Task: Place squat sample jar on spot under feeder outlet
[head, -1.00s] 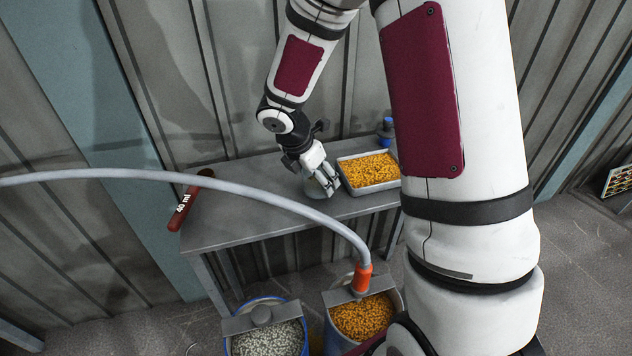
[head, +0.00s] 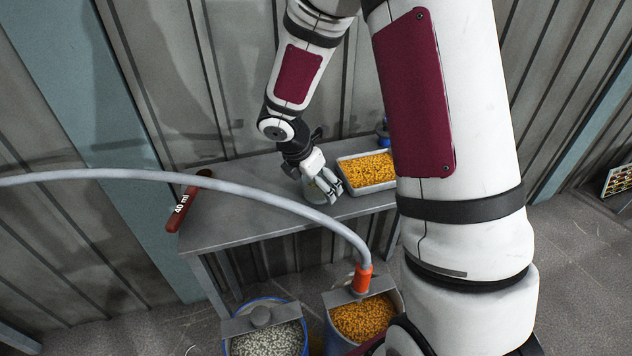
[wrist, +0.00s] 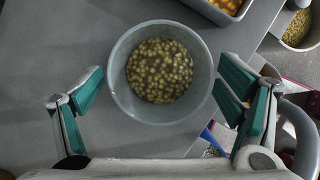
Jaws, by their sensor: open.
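A round grey jar (wrist: 118,92) with greenish-yellow pellets in it stands on the grey table (wrist: 50,110), seen from above in the wrist view. I take it to be the squat sample jar. My gripper (wrist: 160,82) is open, with one teal-padded finger on each side of the jar; small gaps seem to show between pads and wall. In the head view my gripper (head: 327,190) is low over the table, left of the tray, and mostly hides the jar. I cannot make out a marked spot or a feeder outlet for certain.
A tray of orange pellets (head: 368,171) stands right beside my gripper. A red scoop-like tool marked 40 ml (head: 182,208) lies at the table's left end. A grey hose (head: 250,196) with an orange nozzle (head: 363,279) arches across the front. Barrels of pellets stand below.

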